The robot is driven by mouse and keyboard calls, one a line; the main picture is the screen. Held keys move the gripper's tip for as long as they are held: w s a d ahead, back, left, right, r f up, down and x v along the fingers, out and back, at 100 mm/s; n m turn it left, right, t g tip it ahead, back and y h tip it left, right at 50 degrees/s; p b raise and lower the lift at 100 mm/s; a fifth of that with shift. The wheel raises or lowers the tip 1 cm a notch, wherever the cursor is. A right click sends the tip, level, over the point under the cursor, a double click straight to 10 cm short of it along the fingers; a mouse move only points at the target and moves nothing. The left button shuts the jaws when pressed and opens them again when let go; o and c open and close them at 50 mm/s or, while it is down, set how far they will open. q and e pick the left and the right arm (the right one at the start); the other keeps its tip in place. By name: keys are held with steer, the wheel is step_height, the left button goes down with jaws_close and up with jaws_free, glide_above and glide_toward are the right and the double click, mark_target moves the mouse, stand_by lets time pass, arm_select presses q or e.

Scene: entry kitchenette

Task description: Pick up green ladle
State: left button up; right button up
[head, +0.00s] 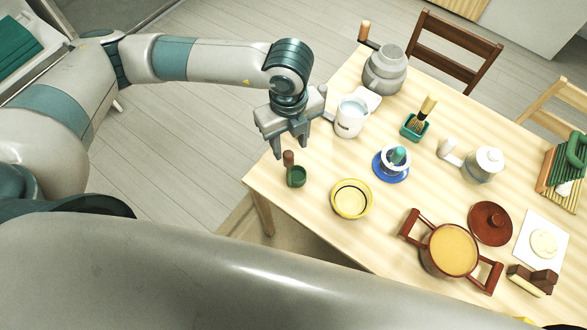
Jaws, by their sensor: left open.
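The green ladle (296,177) stands near the left corner of the wooden table. It has a small green bowl and a short brown handle (288,157) that points up. My left gripper (289,150) is open and points down, with its fingers just above and around the top of the handle in the picture. I cannot tell whether a finger touches the handle. My right gripper is not in view.
A white mug (350,118) stands close to the right of my left gripper. A yellow bowl (351,199) is to the right of the ladle. A blue saucer (391,176), a red-handled pot (449,251) and a grey grinder (385,70) stand further off. The table's left edge is close to the ladle.

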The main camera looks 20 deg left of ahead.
mark_target(287, 152)
arm_select(q)
steer(key=shift+f, duration=0.3)
steer(key=shift+a+f+p, duration=0.2)
steer(key=shift+f+p, duration=0.35)
steer(key=shift+p, duration=0.15)
step_height(287, 152, down, 3)
steer(key=shift+a+p, duration=0.15)
steer(key=shift+p, duration=0.65)
steer(key=shift+f, duration=0.5)
jaws_close()
